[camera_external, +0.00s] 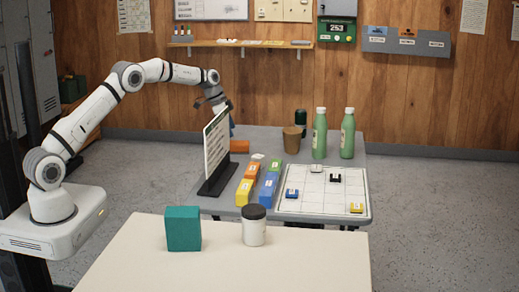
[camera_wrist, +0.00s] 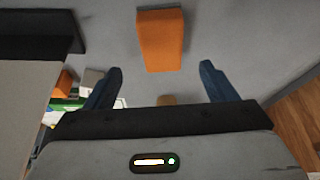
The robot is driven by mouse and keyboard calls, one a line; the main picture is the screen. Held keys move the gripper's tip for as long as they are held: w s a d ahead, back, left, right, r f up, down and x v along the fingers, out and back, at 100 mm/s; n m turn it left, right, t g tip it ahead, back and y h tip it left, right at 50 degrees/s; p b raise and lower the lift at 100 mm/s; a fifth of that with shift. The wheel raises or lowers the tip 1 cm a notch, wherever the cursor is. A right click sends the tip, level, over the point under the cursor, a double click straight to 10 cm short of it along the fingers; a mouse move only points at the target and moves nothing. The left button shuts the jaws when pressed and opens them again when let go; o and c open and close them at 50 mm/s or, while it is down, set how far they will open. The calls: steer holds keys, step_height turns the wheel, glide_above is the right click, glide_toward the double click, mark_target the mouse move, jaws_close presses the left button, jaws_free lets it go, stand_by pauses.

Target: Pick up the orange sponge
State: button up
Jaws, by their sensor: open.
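The orange sponge (camera_wrist: 160,40) is a plain orange block lying on the grey table, near the top middle of the wrist view. In the external view the sponge (camera_external: 239,146) shows only in part, behind the standing sign. My gripper (camera_wrist: 160,78) is open, with its two blue fingers apart and nothing between them. The sponge lies ahead of the fingertips, roughly in line with the gap between them. In the external view my gripper (camera_external: 228,122) is at the table's far left, mostly hidden by the sign.
A standing sign (camera_external: 216,140) on a black base is close beside my gripper. A cream table (camera_external: 310,265) is in front.

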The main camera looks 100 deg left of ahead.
mark_target(237, 142)
steer(key=shift+x, duration=0.95)
steer(key=x, duration=0.5)
steer(key=shift+a+f, duration=0.15)
steer(key=shift+f, duration=0.05)
steer(key=shift+w+f, duration=0.1)
steer(key=shift+f, duration=0.15)
steer(key=shift+f, duration=0.25)
steer(key=shift+c, duration=0.6)
steer(key=c, duration=0.9)
